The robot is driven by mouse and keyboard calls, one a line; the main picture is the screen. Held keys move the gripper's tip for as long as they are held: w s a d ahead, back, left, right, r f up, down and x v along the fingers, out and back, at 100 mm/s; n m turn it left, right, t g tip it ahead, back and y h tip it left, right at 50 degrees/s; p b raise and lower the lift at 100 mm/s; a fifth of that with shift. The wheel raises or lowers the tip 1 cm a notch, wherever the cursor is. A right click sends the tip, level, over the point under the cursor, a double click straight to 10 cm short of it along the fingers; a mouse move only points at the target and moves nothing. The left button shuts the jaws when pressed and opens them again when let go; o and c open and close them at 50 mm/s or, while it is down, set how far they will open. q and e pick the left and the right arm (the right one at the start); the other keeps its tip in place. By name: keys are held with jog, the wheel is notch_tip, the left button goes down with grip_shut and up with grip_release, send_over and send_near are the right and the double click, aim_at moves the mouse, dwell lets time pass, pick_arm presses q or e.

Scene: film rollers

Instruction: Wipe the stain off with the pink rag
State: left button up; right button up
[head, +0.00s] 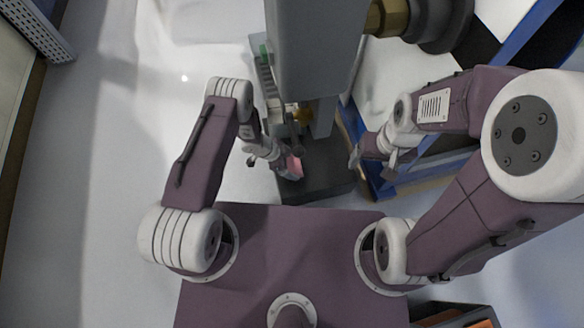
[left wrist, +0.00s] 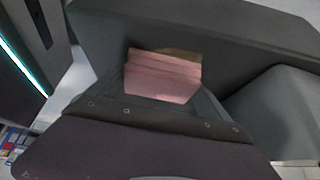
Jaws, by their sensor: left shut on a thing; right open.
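The pink rag (head: 294,167) is held in my left gripper (head: 284,164), above or against the dark grey base of a machine. In the left wrist view the folded rag (left wrist: 162,80) sticks out between the fingers toward a dark grey surface. A brownish patch (left wrist: 182,54) shows just past the rag's far edge; it may be the stain, partly hidden by the rag. I cannot tell whether the rag touches the surface. My right gripper (head: 372,164) is open and empty, to the right of the machine base.
The machine's tall grey column (head: 315,50) stands just beyond my left gripper, above its dark base (head: 325,165). A brass and grey roller (head: 390,17) juts out at the top. A blue-edged frame (head: 372,182) is by my right gripper. The pale floor (head: 110,130) at left is clear.

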pick_arm(q)
jog(key=shift+w+a+f+b, duration=0.15)
jog(key=shift+w+b, duration=0.1)
jog(key=shift+w, duration=0.25)
jog(key=shift+w+a+b, duration=0.15)
jog(key=shift+w+b, duration=0.1)
jog(key=shift+w, duration=0.2)
jog(key=shift+w+a+r, duration=0.15)
jog(key=shift+w+r, duration=0.05)
jog(key=shift+w, duration=0.25)
jog(key=w, duration=0.1)
jog(key=w+b, duration=0.1)
jog(key=a+b, duration=0.1)
jog(key=shift+w+f, duration=0.25)
jog(key=shift+w, duration=0.15)
jog(key=shift+w+a+r+b, duration=0.1)
jog(key=shift+w+b, duration=0.25)
jog(key=shift+r+p, duration=0.15)
jog(key=shift+p, duration=0.15)
jog(key=s+p, duration=0.1)
jog(key=s+d+p, duration=0.1)
jog(key=s, duration=0.1)
jog(key=shift+s+d, duration=0.1)
jog(key=shift+s, duration=0.3)
pick_arm(e)
jog(key=shift+f, duration=0.7)
